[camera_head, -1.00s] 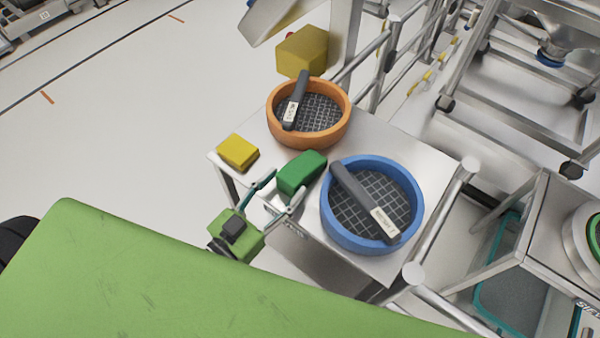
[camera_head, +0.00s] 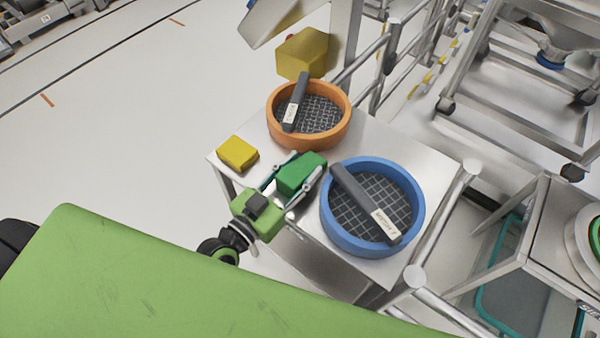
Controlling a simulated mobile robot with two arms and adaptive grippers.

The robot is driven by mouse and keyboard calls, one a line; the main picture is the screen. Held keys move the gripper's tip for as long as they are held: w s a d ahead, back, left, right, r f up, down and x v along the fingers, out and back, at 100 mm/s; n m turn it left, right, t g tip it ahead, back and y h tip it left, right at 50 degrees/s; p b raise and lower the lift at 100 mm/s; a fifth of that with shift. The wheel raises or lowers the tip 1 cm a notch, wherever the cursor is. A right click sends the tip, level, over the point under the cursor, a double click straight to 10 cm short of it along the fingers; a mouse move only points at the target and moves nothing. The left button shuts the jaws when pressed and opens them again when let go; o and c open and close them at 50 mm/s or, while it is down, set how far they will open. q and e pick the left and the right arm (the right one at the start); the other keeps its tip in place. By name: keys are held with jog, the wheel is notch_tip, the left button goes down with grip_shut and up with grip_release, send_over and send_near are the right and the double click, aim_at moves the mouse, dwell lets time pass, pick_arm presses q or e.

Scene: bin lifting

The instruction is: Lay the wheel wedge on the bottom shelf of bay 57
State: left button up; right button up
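A green block (camera_head: 302,174) lies on a metal cart top between an orange round bin and a blue round bin. My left gripper (camera_head: 309,164) comes over the cart's near edge, with one finger along each long side of the green block. The fingers look still spread; contact with the block is hard to see. A yellow block (camera_head: 238,153) lies at the cart's left corner, apart from the gripper. I cannot tell which of these is the wheel wedge. No bay number is readable. My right gripper is not in view.
The orange bin (camera_head: 273,126) and blue bin (camera_head: 327,222) each have a mesh floor and a dark labelled bar across them. The blue bin is close to the right finger. The cart's metal top (camera_head: 425,157) is bare at right. Rails and metal frames (camera_head: 505,110) stand beyond.

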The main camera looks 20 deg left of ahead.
aim_at(300, 168)
pick_arm(q)
jog(key=shift+r, duration=0.1)
jog(key=shift+c, duration=0.6)
jog(key=shift+r, duration=0.15)
jog(key=shift+r, duration=0.25)
notch_tip(300, 168, up, 2)
jog(key=shift+r+p, duration=0.15)
jog(key=shift+p, duration=0.35)
jog(key=s+r, duration=0.2)
jog(key=s+a+r+p, duration=0.1)
jog(key=s+r, duration=0.1)
jog(key=r, duration=0.1)
jog(key=shift+a, duration=0.2)
jog(key=s+a+r, duration=0.3)
jog(key=s+r, duration=0.2)
jog(key=s, duration=0.4)
